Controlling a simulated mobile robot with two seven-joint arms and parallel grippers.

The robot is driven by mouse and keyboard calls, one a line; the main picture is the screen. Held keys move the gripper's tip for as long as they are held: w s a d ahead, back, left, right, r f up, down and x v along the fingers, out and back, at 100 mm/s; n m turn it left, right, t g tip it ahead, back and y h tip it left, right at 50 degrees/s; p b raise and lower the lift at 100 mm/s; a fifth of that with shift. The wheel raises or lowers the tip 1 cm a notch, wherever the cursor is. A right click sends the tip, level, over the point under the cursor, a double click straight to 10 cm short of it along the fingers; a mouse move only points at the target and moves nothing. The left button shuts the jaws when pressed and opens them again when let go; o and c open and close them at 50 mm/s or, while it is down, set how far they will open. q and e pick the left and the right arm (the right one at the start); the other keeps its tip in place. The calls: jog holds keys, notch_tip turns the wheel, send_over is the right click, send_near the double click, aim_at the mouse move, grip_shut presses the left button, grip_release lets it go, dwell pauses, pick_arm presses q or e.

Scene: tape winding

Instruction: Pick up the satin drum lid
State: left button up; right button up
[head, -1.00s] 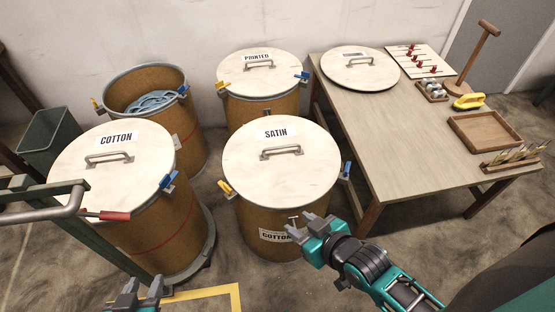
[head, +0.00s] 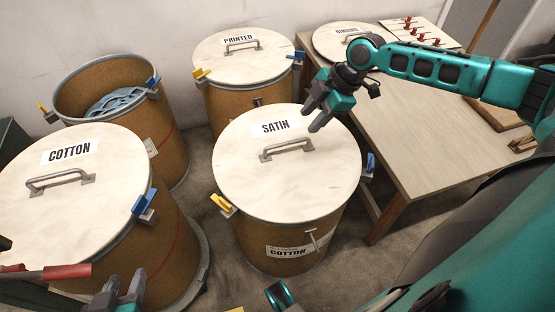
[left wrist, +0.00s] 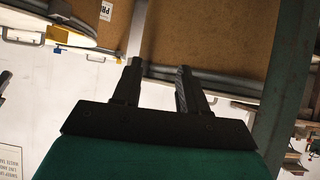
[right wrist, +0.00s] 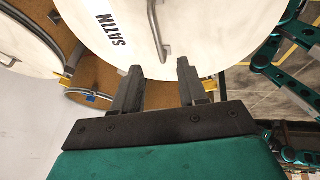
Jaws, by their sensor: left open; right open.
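The satin drum lid (head: 240,172) is a round pale wooden disc with a "SATIN" label and a grey bar handle (head: 287,147). It lies on a brown drum (head: 262,236) that carries a "COTTON" label on its side. A yellow clamp (head: 222,203) and a blue clamp (head: 369,165) sit at its rim. My right gripper (head: 313,116) is open and empty above the lid's back right part, beyond the handle. In the right wrist view the lid (right wrist: 190,28) and handle (right wrist: 158,35) show ahead of the open fingers (right wrist: 160,78). My left gripper (head: 118,290) is open and low at the front left.
The cotton drum (head: 75,205) stands at left, an open drum (head: 125,100) with blue cloth behind it, the printed drum (head: 240,65) at the back. The wooden table (head: 420,150) at right holds another lid (head: 325,40). A red-handled bar is at lower left.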

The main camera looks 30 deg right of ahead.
aim_at(290, 142)
jog(key=b+x, duration=0.2)
jog(key=x, duration=0.4)
jog(key=shift+w+f, duration=0.1)
jog(key=shift+f, duration=0.1)
jog(key=b+x, duration=0.2)
jog(key=x, duration=0.3)
jog(key=shift+w+a+f, duration=0.1)
jog(key=shift+w+f, duration=0.1)
jog(key=shift+f, duration=0.05)
jog(key=shift+a+f, duration=0.1)
jog(key=shift+f, duration=0.1)
jog(key=c, duration=0.7)
grip_shut()
jog(key=shift+w+r, duration=0.1)
